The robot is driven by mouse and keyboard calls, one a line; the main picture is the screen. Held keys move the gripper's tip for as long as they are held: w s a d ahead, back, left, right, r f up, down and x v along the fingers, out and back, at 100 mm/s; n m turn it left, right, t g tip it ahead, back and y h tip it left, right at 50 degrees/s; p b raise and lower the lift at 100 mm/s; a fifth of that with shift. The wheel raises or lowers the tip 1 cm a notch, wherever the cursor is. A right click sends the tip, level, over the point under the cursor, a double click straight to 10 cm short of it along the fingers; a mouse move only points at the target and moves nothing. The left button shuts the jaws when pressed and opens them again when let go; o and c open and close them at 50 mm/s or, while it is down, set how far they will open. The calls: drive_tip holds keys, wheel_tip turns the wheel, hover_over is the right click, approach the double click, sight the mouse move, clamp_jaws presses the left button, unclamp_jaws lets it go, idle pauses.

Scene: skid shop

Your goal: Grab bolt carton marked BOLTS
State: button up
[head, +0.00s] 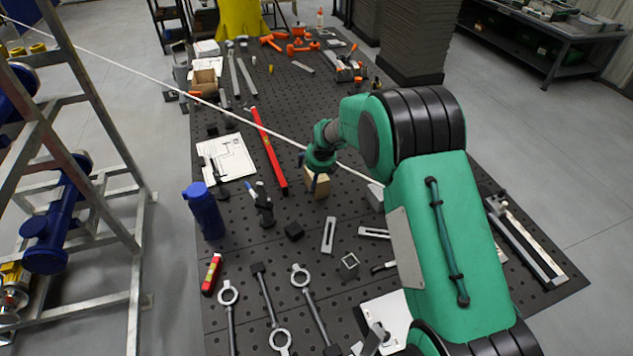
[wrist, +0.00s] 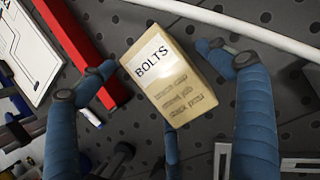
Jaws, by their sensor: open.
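The bolt carton (wrist: 170,75) is a small tan box with a white label reading BOLTS, seen in the wrist view. It stands on the dark perforated table (head: 240,240). In the head view the carton (head: 318,184) is partly hidden by my gripper (head: 318,175). In the wrist view my gripper (wrist: 157,70) is open, with blue fingers on the left and right of the carton and a third blue finger part below it. Gaps show between the side fingertips and the carton. Whether the lower finger touches it cannot be told.
A red level (head: 269,150) lies left of the carton, beside a paper drawing (head: 226,158). A blue bottle (head: 204,210) stands at the left edge. A white rod (head: 240,118) crosses the view close behind the carton. Wrenches (head: 308,300) and slotted plates (head: 329,235) lie nearer.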

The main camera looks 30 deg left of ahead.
drive_tip(key=c, duration=1.7)
drive_tip(key=shift+r, duration=0.2)
drive_tip(key=shift+r, duration=0.3)
wheel_tip(320, 180, up, 3)
drive_tip(key=shift+r, duration=0.15)
drive_tip(key=s+d, duration=0.3)
drive_tip(key=s, duration=0.1)
drive_tip(key=s+d+r, duration=0.1)
drive_tip(key=s+d, duration=0.2)
drive_tip(key=s, duration=0.1)
drive_tip(key=s+d, duration=0.4)
drive_tip(key=shift+s+r, duration=0.15)
